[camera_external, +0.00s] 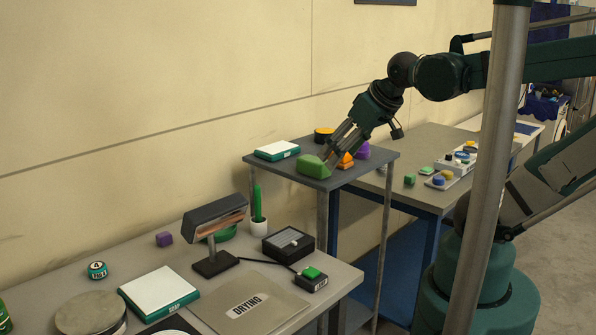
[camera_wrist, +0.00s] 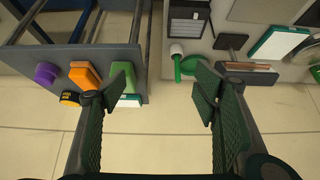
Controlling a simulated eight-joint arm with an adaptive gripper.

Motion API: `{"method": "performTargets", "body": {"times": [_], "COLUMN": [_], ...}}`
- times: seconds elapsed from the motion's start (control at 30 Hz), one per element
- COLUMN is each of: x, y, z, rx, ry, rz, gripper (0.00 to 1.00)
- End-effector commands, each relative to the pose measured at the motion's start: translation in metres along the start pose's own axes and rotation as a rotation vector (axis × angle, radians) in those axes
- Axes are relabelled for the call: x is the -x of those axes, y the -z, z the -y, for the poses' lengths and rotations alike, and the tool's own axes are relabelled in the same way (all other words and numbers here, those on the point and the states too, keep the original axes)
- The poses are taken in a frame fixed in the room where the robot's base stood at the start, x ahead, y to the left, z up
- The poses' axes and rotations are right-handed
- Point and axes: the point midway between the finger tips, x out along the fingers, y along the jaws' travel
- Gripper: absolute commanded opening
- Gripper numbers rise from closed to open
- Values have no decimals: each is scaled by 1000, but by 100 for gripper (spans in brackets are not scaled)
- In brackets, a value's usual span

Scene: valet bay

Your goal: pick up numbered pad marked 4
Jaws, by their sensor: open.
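A small round green-and-white piece marked 4 (camera_external: 97,269) lies on the near table at the left, close to the wall; I cannot make out its full shape. I do not see it in the wrist view. My gripper (camera_external: 333,155) is far to its right, over the raised grey stand, pointing down and left near a green block (camera_external: 313,167). In the wrist view my gripper (camera_wrist: 165,86) is open, its two fingers wide apart with nothing between them. The green block (camera_wrist: 127,82) is partly hidden behind the left finger there; I cannot tell whether they touch.
The grey stand (camera_external: 375,165) also holds a white-and-green box (camera_external: 277,150), an orange block (camera_external: 345,161) and a purple piece (camera_external: 362,150). A lamp-like stand (camera_external: 213,219), cactus (camera_external: 258,205), black box (camera_external: 288,244) and soap box (camera_external: 158,292) crowd the near table.

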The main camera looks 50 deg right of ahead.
Motion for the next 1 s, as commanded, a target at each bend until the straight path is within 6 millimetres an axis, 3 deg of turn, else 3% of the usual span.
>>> {"method": "performTargets", "body": {"times": [0.17, 0.27, 0.67, 1.0], "x": [0, 0, 0, -1], "y": [0, 0, 2, 32], "z": [0, 0, 1, 13], "rx": [0, 0, 4, 72], "ry": [0, 0, 1, 18], "rz": [0, 0, 2, 30], "gripper": [60, 51, 51, 51]}}
